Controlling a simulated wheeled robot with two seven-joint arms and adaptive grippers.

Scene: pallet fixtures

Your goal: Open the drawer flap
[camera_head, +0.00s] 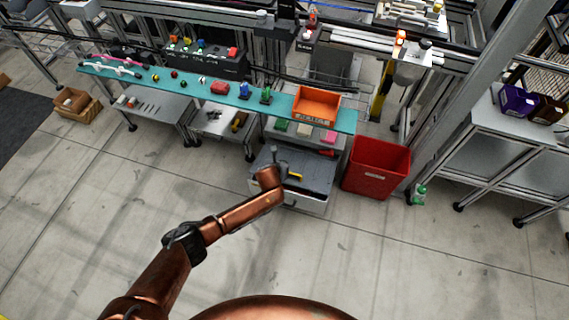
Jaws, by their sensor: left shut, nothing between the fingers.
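The drawer unit (313,204) is a low white and grey box under the right part of the teal shelf. Its dark grey top panel (318,171) looks roughly flat, and I cannot tell whether this is the flap or how far it is open. My left gripper (279,155) is at the panel's left part, at the end of my copper arm. It is shut with nothing in it. It is small here, and I cannot tell whether it touches the panel. A small yellow piece (294,176) shows beside it. My right gripper is not in view.
A teal shelf (172,84) with small parts and an orange bin (317,104) runs above the drawer unit. A red bin (376,167) stands close on its right, with a green bottle (419,194) beyond. The floor in front is clear.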

